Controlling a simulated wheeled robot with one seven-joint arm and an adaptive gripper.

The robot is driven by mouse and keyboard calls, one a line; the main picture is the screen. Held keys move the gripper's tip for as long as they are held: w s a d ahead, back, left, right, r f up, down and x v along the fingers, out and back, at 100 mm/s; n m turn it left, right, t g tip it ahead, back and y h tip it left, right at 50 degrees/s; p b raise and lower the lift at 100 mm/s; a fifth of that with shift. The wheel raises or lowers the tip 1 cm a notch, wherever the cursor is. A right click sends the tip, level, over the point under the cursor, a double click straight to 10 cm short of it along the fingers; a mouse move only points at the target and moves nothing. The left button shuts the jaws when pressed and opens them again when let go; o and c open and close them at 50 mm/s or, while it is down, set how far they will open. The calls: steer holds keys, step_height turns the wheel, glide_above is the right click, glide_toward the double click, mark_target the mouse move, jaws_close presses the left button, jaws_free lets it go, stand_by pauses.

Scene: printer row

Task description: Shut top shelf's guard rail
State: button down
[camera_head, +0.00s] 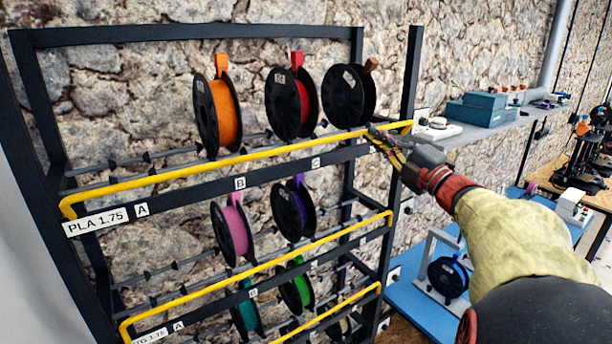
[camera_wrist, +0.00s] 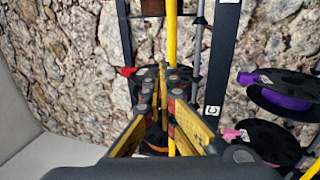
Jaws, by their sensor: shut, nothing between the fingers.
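The top shelf's yellow guard rail (camera_head: 215,166) runs along the front of the upper tier, just above the dark beam labelled PLA 1.75. Its bent left end is near label A and its right end is by the right post. My gripper (camera_head: 374,134) is shut and empty at the rail's right part, close to it. In the wrist view the rail (camera_wrist: 172,40) passes lengthwise behind the closed fingers (camera_wrist: 163,78); I cannot tell whether they touch it. Orange (camera_head: 218,112), red (camera_head: 291,103) and black (camera_head: 349,95) spools hang behind the rail.
Lower tiers have their own yellow rails (camera_head: 270,262) and several spools, including a pink one (camera_head: 232,230). The rack's right post (camera_head: 410,75) stands close to my gripper. A grey shelf with teal boxes (camera_head: 482,110) and a blue table (camera_head: 410,295) lie to the right.

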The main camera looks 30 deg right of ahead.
steer(key=shift+x, duration=1.8)
steer(key=shift+w, duration=0.35)
steer(key=shift+x, duration=1.05)
steer(key=shift+s+f+b, duration=0.1)
steer(key=shift+b, duration=0.2)
steer(key=s+b, duration=0.2)
steer(key=s, duration=0.6)
steer(key=shift+s+d+r+b, duration=0.15)
steer(key=shift+s+r+b, duration=0.05)
steer(key=shift+s+b, duration=0.2)
